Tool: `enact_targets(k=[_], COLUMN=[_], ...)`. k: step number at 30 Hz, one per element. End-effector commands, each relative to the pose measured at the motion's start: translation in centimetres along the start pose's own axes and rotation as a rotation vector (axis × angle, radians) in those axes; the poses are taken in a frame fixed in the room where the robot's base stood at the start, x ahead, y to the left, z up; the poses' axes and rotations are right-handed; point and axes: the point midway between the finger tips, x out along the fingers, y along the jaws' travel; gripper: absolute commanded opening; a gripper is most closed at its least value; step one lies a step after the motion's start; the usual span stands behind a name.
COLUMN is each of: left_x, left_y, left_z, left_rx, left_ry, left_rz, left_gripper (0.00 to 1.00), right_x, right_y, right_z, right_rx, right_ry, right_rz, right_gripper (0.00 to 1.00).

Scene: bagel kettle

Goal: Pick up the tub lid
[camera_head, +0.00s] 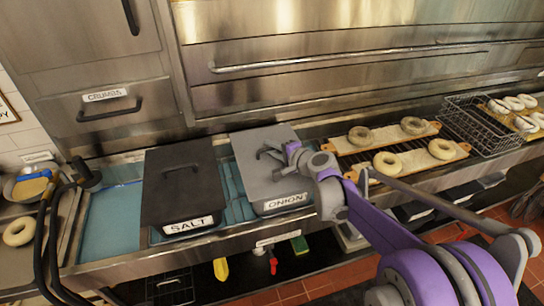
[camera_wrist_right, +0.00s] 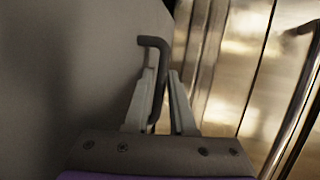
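The onion tub has a flat grey lid (camera_head: 262,160) with a dark bar handle on top and an ONION label (camera_head: 285,203) on its front. My right gripper (camera_head: 275,155) is at this lid's handle in the head view. In the right wrist view the bent dark handle (camera_wrist_right: 153,42) runs down between the two fingers of my right gripper (camera_wrist_right: 163,85). A narrow gap shows beside the handle, so the fingers look open around it. The lid appears seated on its tub. A darker lid (camera_head: 165,186) marked SALT lies to its left. My left gripper is not in view.
Boards with bagels (camera_head: 388,162) lie right of the onion tub, with a wire basket (camera_head: 482,128) beyond. A steel oven front with a long rail (camera_head: 350,59) stands behind. Black hoses (camera_head: 42,240) and a loose bagel (camera_head: 19,231) are at the left.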

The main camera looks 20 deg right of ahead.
Motion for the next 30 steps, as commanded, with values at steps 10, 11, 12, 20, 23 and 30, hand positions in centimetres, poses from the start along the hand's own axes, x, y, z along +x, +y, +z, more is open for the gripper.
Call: enact_targets(k=[10, 11, 12, 20, 23, 30], left_x=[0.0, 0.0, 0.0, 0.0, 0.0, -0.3], left_y=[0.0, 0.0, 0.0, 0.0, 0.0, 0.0], left_z=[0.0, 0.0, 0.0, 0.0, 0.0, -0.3], left_rx=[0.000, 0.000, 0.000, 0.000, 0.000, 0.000], left_ry=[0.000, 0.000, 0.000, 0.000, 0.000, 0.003], left_rz=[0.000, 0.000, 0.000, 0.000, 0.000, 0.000], left_gripper=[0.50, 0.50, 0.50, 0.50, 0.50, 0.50], right_x=[-0.1, -0.1, -0.1, -0.1, -0.1, -1.1], right_y=[0.0, 0.0, 0.0, 0.0, 0.0, -2.8], right_z=[0.0, 0.0, 0.0, 0.0, 0.0, 0.1], right_rx=[0.000, 0.000, 0.000, -0.001, -0.001, -0.001], right_ry=[0.000, 0.000, 0.000, 0.000, 0.000, 0.001], right_rz=[0.000, 0.000, 0.000, 0.000, 0.001, 0.000], right_gripper=[0.00, 0.00, 0.00, 0.00, 0.00, 0.00])
